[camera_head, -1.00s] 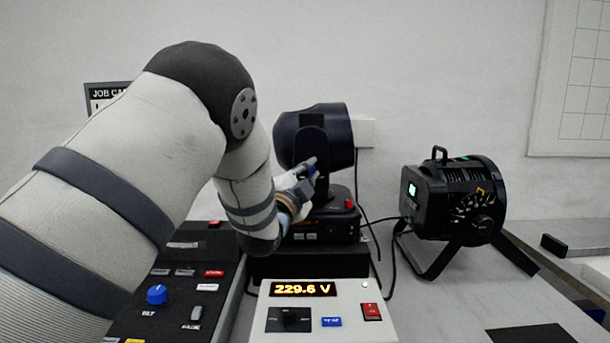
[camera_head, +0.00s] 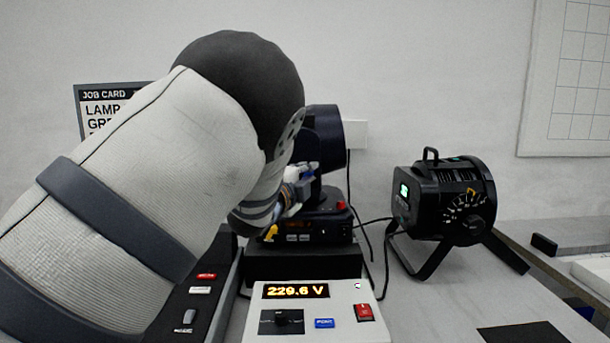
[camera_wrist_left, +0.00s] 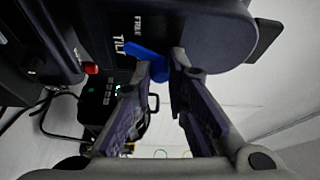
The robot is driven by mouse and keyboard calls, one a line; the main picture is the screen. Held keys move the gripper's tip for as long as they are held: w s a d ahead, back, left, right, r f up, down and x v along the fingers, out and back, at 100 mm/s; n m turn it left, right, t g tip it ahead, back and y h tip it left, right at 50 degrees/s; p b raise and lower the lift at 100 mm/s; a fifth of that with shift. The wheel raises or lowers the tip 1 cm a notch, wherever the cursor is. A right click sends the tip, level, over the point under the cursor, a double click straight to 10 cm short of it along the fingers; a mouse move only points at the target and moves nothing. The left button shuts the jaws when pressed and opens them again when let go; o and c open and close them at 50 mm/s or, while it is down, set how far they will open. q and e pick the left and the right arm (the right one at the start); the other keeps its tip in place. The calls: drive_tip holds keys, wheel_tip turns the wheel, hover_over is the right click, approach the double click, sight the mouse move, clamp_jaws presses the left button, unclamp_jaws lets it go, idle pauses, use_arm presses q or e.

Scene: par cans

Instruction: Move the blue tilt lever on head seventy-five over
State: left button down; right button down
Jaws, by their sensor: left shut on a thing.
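The blue tilt lever (camera_wrist_left: 148,56) shows in the left wrist view on the dark lamp body, beside the printed words TILT and FREE. My left gripper (camera_wrist_left: 161,68) is shut on it, with a fingertip on either side. In the head view the moving-head lamp (camera_head: 326,140) stands upright on its dark base (camera_head: 325,228), partly hidden by my left arm. My left gripper (camera_head: 302,182) is at the left side of the lamp, and my forearm hides much of it. A head number cannot be read. My right gripper is not in view.
A white meter box (camera_head: 345,317) reading 229.6 V stands in front of the lamp. A black lamp on a stand (camera_head: 447,200) is to the right, with cables between. A dark control panel (camera_head: 205,310) lies under my arm. A job card (camera_head: 105,110) is behind.

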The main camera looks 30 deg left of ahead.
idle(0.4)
use_arm(q)
drive_tip(key=c, duration=1.6)
unclamp_jaws()
drive_tip(key=s, duration=0.4)
drive_tip(key=s+d, duration=0.1)
drive_tip(key=s, duration=0.7)
drive_tip(key=shift+d+f, duration=0.25)
drive_tip(key=shift+d, duration=0.05)
